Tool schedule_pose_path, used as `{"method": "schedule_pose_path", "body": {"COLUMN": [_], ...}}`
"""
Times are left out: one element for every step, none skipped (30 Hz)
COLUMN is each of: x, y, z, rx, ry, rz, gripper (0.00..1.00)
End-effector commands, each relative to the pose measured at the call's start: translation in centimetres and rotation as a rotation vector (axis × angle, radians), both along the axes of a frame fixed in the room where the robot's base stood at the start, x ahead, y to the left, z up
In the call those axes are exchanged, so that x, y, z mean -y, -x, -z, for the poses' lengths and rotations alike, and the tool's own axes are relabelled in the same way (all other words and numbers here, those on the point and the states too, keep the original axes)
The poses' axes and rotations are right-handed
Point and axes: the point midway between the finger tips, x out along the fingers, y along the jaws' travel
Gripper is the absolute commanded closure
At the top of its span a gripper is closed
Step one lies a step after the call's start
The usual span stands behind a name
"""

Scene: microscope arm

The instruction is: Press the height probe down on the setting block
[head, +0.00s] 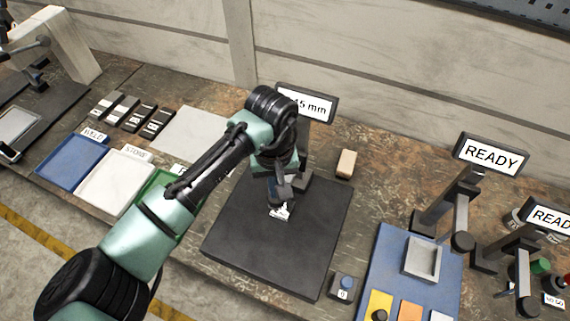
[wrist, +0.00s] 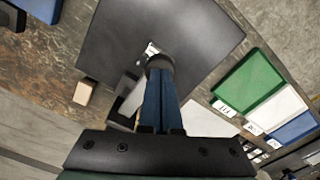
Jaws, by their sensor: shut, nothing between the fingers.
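The height probe stands on a dark plate (head: 235,230) behind my arm, its display (head: 318,106) partly covered and ending in "5 mm". My gripper (head: 280,203) is shut and points down over the plate. In the wrist view the blue fingers of my gripper (wrist: 161,75) lie together with nothing between them. Their tips are at a dark round knob (wrist: 160,62), apparently the probe's; whether they touch it I cannot tell. A small pale, shiny piece (head: 279,212) shows just past the tips, also in the wrist view (wrist: 150,49); it may be the setting block. The probe tip is hidden.
A tan block (head: 346,163) stands behind the plate at right. A small button box (head: 343,287) sits at its front right corner. Blue (head: 72,162), white (head: 115,181) and green trays lie left. A blue mat (head: 390,262) and stands with READY displays (head: 491,155) are at right.

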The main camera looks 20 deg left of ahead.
Motion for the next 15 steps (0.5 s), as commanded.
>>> {"method": "schedule_pose_path", "body": {"x": [0.2, 0.2, 0.2, 0.2, 0.2, 0.2, 0.2, 0.2, 0.2, 0.2, 0.2, 0.2, 0.2, 0.2, 0.2], "y": [0.3, 0.3, 0.3, 0.3, 0.3, 0.3, 0.3, 0.3, 0.3, 0.3, 0.4, 0.4, 0.4, 0.4, 0.4], "z": [0.5, 0.5, 0.5, 0.5, 0.6, 0.6, 0.6, 0.6, 0.6, 0.5, 0.4, 0.3, 0.1, -0.1, -0.5], "rx": [-0.01, -0.011, -0.011, -0.011, -0.012, -0.012, -0.012, -0.013, -0.013, -0.013, -0.014, -0.014, -0.014, -0.014, -0.014], "ry": [0.002, 0.003, 0.003, 0.003, 0.002, 0.002, 0.002, 0.003, 0.003, 0.003, 0.003, 0.004, 0.004, 0.004, 0.004], "rz": [0.001, 0.001, 0.001, 0.001, 0.001, 0.001, 0.001, 0.001, 0.0, 0.0, 0.0, 0.0, 0.0, 0.0, 0.0], "gripper": [1.0, 1.0, 1.0, 1.0, 1.0, 1.0, 1.0, 1.0, 1.0, 1.0, 1.0, 1.0, 1.0, 1.0, 1.0]}}
